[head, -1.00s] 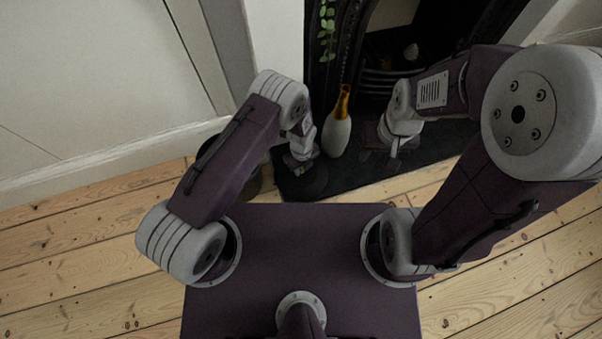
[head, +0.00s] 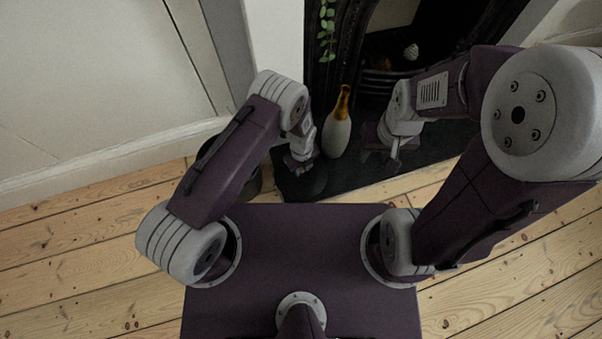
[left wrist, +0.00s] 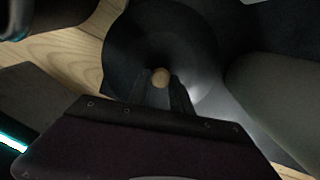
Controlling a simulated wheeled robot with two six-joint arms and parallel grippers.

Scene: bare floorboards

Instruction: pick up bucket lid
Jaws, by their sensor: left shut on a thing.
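The bucket lid (left wrist: 122,55) is a dark round disc with a small pale wooden knob (left wrist: 160,78), seen in the left wrist view. My left gripper (left wrist: 162,88) is shut on the knob, with one finger on each side. In the head view my left gripper (head: 299,166) is over the dark lid (head: 306,184), above the black hearth. I cannot tell whether the lid is clear of the surface. A dark bucket (head: 250,186) is partly hidden behind my left arm. My right gripper (head: 382,160) is over the hearth to the right; its jaws are unclear.
A grey vase with a golden neck (head: 337,134) stands on the black hearth (head: 350,180), close to the right of my left gripper. A dark fireplace is behind, with a green plant (head: 327,25) hanging. A white wall is at left; bare floorboards (head: 60,245) lie free.

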